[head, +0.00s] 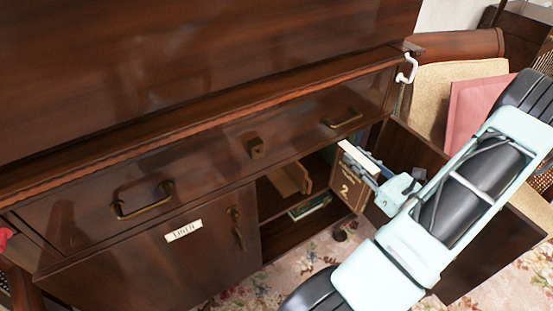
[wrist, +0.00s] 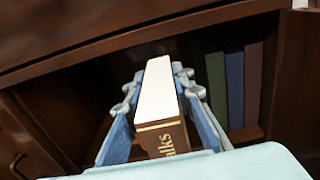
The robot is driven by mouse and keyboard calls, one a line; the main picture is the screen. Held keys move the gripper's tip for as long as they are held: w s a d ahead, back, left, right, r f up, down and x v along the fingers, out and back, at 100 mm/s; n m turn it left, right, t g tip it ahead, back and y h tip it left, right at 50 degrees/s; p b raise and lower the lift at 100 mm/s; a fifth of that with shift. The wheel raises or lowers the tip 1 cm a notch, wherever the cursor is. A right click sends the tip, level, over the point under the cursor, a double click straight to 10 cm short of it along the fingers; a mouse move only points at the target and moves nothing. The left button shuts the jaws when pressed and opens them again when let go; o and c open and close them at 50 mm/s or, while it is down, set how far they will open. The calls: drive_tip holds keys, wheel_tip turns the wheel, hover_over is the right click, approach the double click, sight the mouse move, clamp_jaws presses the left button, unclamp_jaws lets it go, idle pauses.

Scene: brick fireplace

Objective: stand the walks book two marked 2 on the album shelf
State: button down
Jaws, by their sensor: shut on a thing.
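My gripper (head: 374,178) is shut on a brown book (head: 349,192) with a gold 2 on its spine. No album shelf label is readable.
An opened cabinet door (head: 490,235) stands right of the compartment, close to my arm. A closed door labelled LINEN (head: 150,260) is at left, below a drawer (head: 215,165). A tan piece (head: 291,179) and a green item (head: 310,207) are inside.

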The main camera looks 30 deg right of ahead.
drive_tip(key=w+a+f+b, duration=0.1)
drive_tip(key=w+f+b, duration=0.2)
drive_tip(key=w, duration=1.5)
drive_tip(key=shift+a+f+b, duration=0.15)
drive_tip(key=shift+a+b, duration=0.05)
drive_tip(key=shift+b, duration=0.3)
drive_tip(key=shift+f, duration=0.1)
drive_tip(key=c, duration=2.1)
unclamp_jaws()
drive_tip(key=shift+f, duration=0.15)
drive_tip(key=o, duration=0.4)
drive_tip(key=shift+o, duration=0.2)
